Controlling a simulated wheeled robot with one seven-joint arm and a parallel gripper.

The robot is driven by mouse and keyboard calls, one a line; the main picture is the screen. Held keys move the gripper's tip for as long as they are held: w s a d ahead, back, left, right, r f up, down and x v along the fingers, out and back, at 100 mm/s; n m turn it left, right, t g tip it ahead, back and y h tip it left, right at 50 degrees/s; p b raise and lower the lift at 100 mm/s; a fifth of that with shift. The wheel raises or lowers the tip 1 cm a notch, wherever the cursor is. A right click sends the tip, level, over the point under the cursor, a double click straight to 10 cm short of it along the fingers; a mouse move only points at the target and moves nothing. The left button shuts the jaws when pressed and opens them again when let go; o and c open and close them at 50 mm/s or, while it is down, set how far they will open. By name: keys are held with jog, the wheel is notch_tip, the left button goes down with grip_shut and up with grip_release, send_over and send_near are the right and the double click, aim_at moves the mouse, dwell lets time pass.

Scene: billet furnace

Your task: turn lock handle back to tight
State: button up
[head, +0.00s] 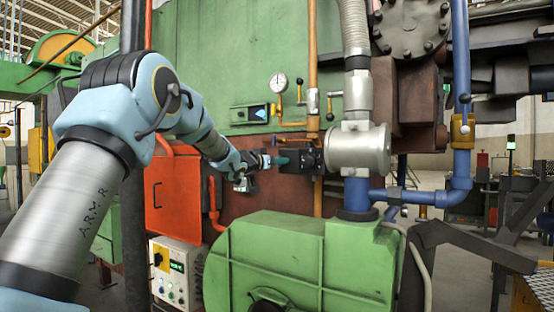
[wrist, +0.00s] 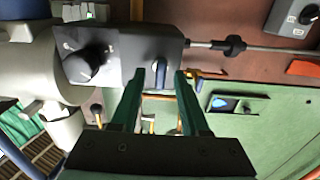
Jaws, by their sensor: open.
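My gripper (wrist: 158,73) is open, with its two green fingers reaching toward a dark grey box (wrist: 125,48). A short, smooth grey lever (wrist: 160,76) stands out from the box and shows between the fingertips; it looks like the lock handle. I cannot tell whether the fingers touch it. A round black knob (wrist: 92,62) with pale marks around it sits on the same box, left of the fingers. In the head view my gripper (head: 281,161) is at the left side of the dark box (head: 305,160), and the lever is hidden there.
A silver cylindrical housing (head: 358,149) adjoins the box on the right. A green machine casing (head: 300,265) stands below, beside a control box (head: 177,272). A gauge (head: 278,83) and a panel with a blue display (head: 258,113) are above. A rod (wrist: 265,50) runs from the box.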

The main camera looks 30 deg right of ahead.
grip_shut()
dwell(0.4)
